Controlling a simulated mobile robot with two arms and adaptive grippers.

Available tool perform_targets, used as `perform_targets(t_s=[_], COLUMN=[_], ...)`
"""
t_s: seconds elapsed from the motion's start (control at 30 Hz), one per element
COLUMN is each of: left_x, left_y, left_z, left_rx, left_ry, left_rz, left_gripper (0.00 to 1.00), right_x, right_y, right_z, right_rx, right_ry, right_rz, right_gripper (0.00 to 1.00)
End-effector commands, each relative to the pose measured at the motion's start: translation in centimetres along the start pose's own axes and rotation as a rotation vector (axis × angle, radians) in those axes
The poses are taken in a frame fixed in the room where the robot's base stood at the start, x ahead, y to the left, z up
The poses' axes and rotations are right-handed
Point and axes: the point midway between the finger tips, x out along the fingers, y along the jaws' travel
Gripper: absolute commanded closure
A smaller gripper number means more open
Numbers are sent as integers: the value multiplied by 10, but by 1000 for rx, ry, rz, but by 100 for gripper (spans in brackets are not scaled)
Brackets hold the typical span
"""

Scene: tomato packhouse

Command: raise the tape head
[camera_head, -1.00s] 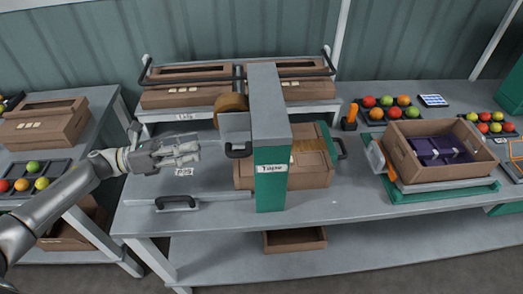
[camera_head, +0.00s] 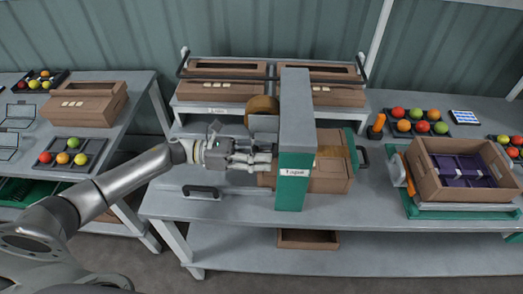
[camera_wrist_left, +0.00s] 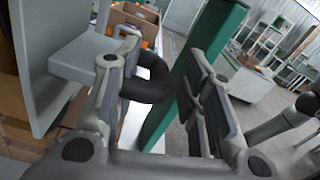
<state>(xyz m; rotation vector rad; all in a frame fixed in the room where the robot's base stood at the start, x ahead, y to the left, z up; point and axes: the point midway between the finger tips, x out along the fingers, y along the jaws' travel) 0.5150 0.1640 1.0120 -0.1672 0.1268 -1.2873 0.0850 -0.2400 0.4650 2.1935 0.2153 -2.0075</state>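The taping machine's upright (camera_head: 297,105) is grey above and green below, and stands on the middle bench. The tape head is a grey plate (camera_head: 264,124) with a brown tape roll (camera_head: 263,105), on the upright's left side. My left gripper (camera_head: 266,158) is at the head's lower end, covering its handle in the head view. In the left wrist view the black handle (camera_wrist_left: 150,82) lies between the spread fingers of my left gripper (camera_wrist_left: 160,62). It is open; I cannot tell whether a finger touches the handle. My right gripper is out of view.
A brown carton (camera_head: 330,175) lies under the machine. A black bench handle (camera_head: 201,191) is at the front left. Two cartons stand on a rack (camera_head: 222,108) behind. An open carton with purple inserts (camera_head: 422,180) stands at right. The bench left of the machine is mostly clear.

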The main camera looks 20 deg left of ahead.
Motion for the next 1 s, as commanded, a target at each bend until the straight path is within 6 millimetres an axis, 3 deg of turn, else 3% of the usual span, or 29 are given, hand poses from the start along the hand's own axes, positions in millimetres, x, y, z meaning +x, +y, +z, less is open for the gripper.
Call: perform_targets(t_s=[0.23, 0.53, 0.83, 1.0], left_x=[1, 0, 0, 0], left_y=[0, 0, 0, -5], left_z=[0, 0, 2, 28], left_rx=[0, -1, 0, 5], left_ry=[0, 0, -1, -3], left_rz=[1, 1, 1, -1], left_gripper=[63, 100, 100, 100], right_x=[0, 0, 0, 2], right_y=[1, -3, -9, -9], right_z=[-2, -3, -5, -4], right_rx=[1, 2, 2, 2], right_ry=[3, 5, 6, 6], right_rz=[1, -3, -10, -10], right_gripper=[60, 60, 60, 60])
